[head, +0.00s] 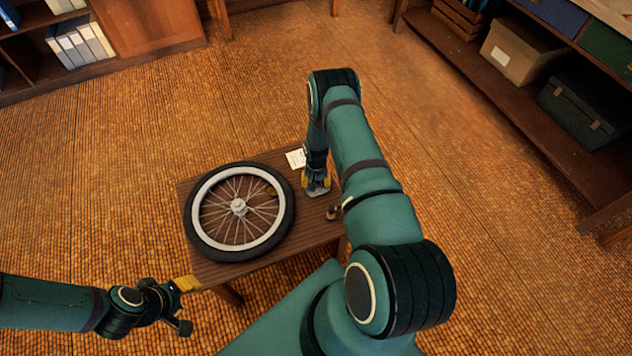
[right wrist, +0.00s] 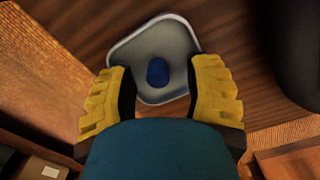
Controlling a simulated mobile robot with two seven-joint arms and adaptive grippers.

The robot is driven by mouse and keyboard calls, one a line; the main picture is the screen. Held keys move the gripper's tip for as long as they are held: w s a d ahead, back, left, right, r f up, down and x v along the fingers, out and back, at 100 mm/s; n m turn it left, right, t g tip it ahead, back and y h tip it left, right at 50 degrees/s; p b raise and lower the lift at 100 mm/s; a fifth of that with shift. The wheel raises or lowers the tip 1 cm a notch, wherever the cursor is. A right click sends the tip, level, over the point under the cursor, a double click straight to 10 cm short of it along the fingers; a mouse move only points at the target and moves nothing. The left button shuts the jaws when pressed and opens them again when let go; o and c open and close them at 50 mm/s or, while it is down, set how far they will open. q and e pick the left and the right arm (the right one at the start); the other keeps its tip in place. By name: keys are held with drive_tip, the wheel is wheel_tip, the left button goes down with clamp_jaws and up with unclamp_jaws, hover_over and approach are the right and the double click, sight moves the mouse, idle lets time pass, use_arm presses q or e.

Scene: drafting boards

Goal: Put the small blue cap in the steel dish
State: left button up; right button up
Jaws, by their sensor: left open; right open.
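The small blue cap (right wrist: 158,72) shows in the right wrist view within the outline of the pale grey steel dish (right wrist: 182,38). It appears to lie inside the dish, clear of both fingers. My right gripper (right wrist: 161,95) is open, its yellow-padded fingers apart above the dish's near edge, with nothing between them. In the head view my right gripper (head: 316,180) points down over the dish (head: 317,193) at the table's right part; the cap is hidden there. My left gripper (head: 184,304) is open and empty off the table's front left corner.
A spoked wheel with a black tyre (head: 200,240) lies over the left of the small wooden table (head: 325,232). A small brown object (head: 332,213) lies near the dish. Shelves (head: 560,150) stand far right; floor around is open.

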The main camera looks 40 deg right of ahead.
wheel_tip(320, 180, up, 12)
idle(0.4)
drive_tip(key=shift+f, duration=0.1)
drive_tip(key=s+a+r+n+y, duration=0.1)
drive_tip(key=s+a+r+n, duration=0.1)
drive_tip(key=a, duration=0.8)
drive_tip(key=s+a+r+n+t+y, duration=0.1)
drive_tip(key=s+a+r+n, duration=0.1)
drive_tip(key=s+a+r, duration=0.2)
drive_tip(key=s+a+r+n+y, duration=0.2)
drive_tip(key=s+a, duration=0.5)
drive_tip(key=a, duration=1)
drive_tip(key=shift+s+r+t, duration=0.2)
drive_tip(key=shift+r+t, duration=0.2)
drive_tip(key=shift+r, duration=0.3)
